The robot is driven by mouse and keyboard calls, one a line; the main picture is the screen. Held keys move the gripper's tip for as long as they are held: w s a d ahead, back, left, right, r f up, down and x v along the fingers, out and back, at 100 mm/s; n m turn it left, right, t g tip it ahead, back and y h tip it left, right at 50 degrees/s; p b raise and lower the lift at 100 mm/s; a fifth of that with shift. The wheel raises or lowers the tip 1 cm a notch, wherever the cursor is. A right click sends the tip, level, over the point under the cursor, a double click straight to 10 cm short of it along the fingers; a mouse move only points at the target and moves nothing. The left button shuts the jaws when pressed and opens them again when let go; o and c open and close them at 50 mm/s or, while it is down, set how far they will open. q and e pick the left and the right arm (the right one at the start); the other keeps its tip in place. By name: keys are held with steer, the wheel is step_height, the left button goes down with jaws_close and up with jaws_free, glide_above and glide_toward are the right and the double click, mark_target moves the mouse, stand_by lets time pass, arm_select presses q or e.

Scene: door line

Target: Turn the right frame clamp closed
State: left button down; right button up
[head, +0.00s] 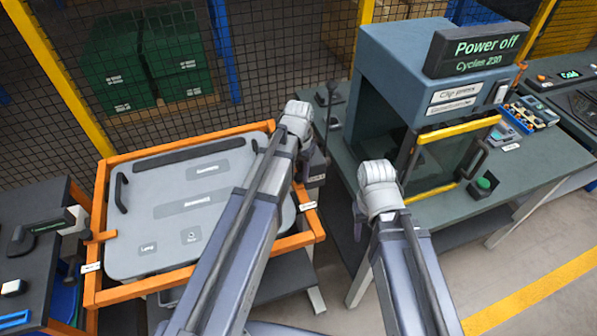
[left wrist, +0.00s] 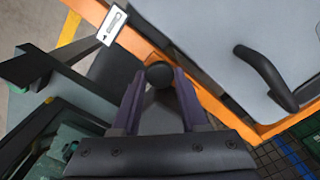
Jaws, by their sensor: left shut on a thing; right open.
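The grey door panel (head: 165,220) lies in the orange frame (head: 200,280). The right frame clamp's round black knob (left wrist: 158,75) shows in the left wrist view, beside the orange frame edge (left wrist: 150,52). My left gripper (left wrist: 160,80) is shut on this knob. In the head view my left gripper (head: 317,165) is at the frame's right side, where it and the wrist hide most of the clamp. A white label (head: 308,206) sits on the frame just below. My right gripper (head: 358,222) is open, apart from the frame, and partly hidden by its own wrist.
A blue-grey press (head: 385,60) marked "Power off" stands on the green table (head: 540,160) at the right. An orange left clamp (head: 100,237) sits on the frame's left side. A black handle (left wrist: 265,75) rises from the panel. A dark bench (head: 30,260) stands at the left.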

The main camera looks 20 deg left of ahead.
arm_select(q)
steer(key=n, duration=0.4)
steer(key=shift+n, duration=2.4)
steer(key=shift+c, duration=2.1)
jaws_free()
steer(key=shift+r, duration=0.15)
